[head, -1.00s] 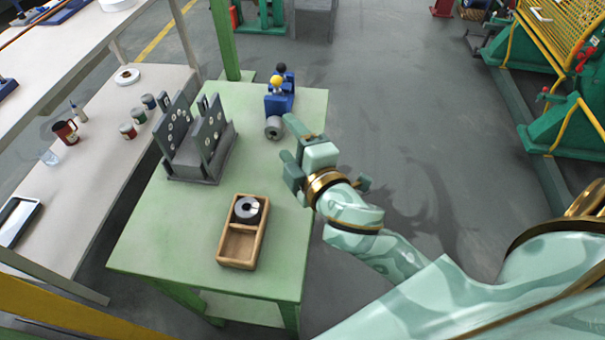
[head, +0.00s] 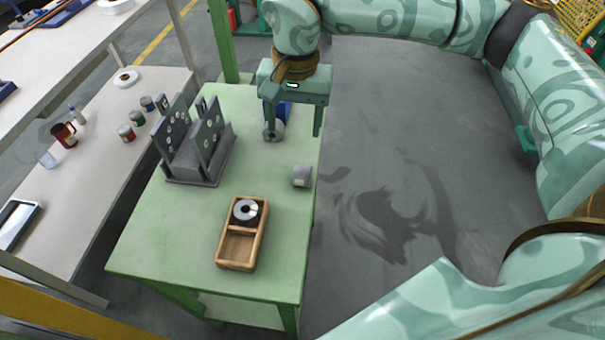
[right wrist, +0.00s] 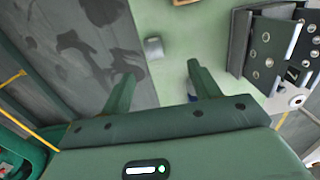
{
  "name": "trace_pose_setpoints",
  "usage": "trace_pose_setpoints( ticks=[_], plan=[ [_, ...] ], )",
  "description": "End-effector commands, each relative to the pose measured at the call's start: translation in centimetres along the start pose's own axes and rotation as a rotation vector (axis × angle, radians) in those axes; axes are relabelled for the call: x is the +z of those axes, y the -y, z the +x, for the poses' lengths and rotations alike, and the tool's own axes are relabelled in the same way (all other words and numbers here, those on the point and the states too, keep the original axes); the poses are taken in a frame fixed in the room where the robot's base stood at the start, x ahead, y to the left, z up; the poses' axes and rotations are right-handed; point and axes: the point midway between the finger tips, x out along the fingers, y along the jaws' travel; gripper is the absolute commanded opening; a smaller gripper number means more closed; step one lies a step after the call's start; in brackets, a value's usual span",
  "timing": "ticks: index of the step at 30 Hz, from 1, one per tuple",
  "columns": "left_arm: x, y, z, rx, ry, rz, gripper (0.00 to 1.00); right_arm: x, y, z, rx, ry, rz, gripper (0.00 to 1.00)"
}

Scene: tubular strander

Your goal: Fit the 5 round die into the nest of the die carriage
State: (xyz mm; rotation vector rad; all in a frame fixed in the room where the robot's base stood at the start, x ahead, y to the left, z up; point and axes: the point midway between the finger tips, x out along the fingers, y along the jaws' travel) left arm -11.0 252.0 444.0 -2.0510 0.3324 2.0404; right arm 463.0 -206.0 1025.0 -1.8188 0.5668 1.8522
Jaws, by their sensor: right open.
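A grey cylinder (head: 301,176) lies on the green table near its right edge; the right wrist view shows it too (right wrist: 153,47). A dark ring with a bright slotted centre (head: 246,210) sits in the far compartment of a wooden tray (head: 226,262). A blue device (head: 283,109) with a grey round end (head: 273,131) stands at the table's far right, mostly hidden by my right gripper. I cannot tell which of these is the 5 round die or the carriage's nest. My right gripper (head: 293,122) is open and empty over the blue device, fingers pointing down. My left gripper is out of view.
A grey stand with two upright holed plates (head: 207,133) stands left on the table. A white side bench (head: 103,170) holds cans, a mug and a tablet. A green post (head: 221,45) rises at the table's back. The table's front left is clear.

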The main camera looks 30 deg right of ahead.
Motion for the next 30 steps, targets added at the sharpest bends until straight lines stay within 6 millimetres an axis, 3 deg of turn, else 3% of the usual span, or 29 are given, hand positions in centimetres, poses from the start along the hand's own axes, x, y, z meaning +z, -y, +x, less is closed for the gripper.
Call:
trace_pose_setpoints(
  ticks=[4,12,15,23,30],
  plan=[
    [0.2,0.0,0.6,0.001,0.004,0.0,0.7,-1.2,-1.1,1.1,0.045,-0.031,0.014,0.62],
    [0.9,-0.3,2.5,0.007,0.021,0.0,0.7,-1.3,-1.4,7.8,0.044,-0.027,0.013,0.62],
    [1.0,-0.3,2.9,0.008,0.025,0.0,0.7,-1.4,-1.4,9.5,0.042,-0.028,0.012,0.62],
    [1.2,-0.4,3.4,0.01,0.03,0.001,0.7,-1.5,-1.5,11.2,0.04,-0.03,0.013,0.62],
    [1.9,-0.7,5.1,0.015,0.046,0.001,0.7,-1.9,-1.9,15.2,0.042,-0.026,0.013,0.62]
  ],
)
